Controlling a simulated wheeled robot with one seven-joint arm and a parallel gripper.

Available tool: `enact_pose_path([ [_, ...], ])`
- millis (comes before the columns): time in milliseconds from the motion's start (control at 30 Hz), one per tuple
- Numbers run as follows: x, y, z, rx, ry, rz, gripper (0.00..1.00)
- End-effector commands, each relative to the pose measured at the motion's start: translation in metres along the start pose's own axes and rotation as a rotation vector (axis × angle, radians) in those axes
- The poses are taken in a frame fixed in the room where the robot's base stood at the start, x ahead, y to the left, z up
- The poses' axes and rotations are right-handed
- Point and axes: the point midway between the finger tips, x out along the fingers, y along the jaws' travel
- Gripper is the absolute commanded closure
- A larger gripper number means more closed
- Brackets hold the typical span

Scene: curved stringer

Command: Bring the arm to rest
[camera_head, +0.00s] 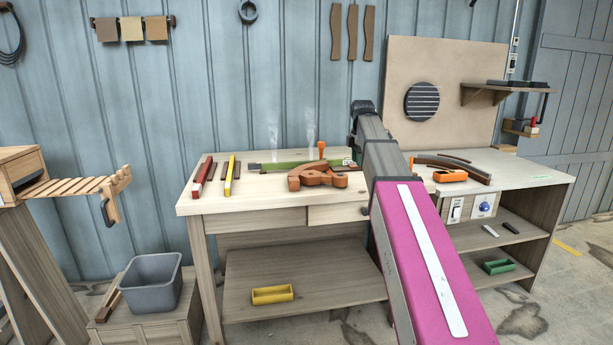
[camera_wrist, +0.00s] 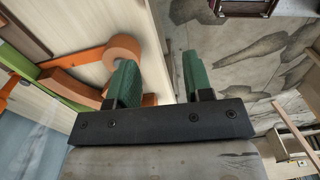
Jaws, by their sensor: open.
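My gripper (camera_wrist: 159,62) is open, with its two green fingers apart and nothing between them in the wrist view. Its left finger appears close to an orange round-ended part (camera_wrist: 122,48); I cannot tell whether they touch. In the head view my magenta and grey arm reaches over the workbench (camera_head: 245,204) and largely hides the gripper. An orange-brown wooden piece (camera_head: 309,178) lies on the bench left of my arm, beside a long green strip (camera_head: 285,160).
Red and yellow bars (camera_head: 231,170) lie on the bench's left part. An orange tool (camera_head: 450,176) and dark curved strips (camera_head: 455,165) lie right of my arm. A grey bin (camera_head: 151,284) stands at the lower left. A yellow tray (camera_head: 272,295) sits on the lower shelf.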

Motion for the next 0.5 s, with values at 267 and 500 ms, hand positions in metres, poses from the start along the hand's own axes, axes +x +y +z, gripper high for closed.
enact_pose_path([
  [267, 0.041, -0.011, -0.002, 0.118, 0.000, -0.002, 0.54],
  [500, 0.095, -0.028, -0.004, 0.284, 0.000, -0.002, 0.54],
])
